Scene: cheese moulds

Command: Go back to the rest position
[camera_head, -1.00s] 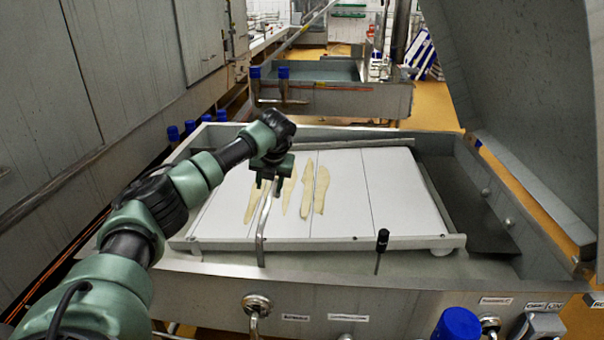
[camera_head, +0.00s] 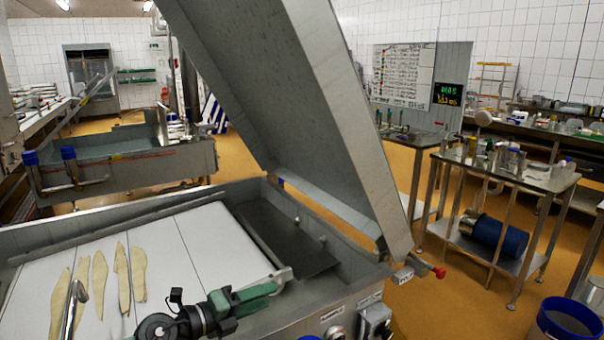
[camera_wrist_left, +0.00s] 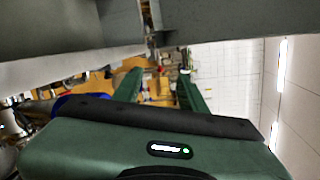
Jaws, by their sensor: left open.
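My left gripper (camera_head: 262,290) shows at the bottom of the head view, above the front right part of the vat. Its green fingers are apart and empty, as the left wrist view (camera_wrist_left: 159,88) shows. No object is between them. My right gripper is in neither view.
Several pale strips (camera_head: 99,285) lie on a white board (camera_head: 205,250) in the steel vat. A raised grey lid (camera_head: 290,100) slants over the vat's right side. A steel table (camera_head: 515,178) stands to the right, with orange floor between.

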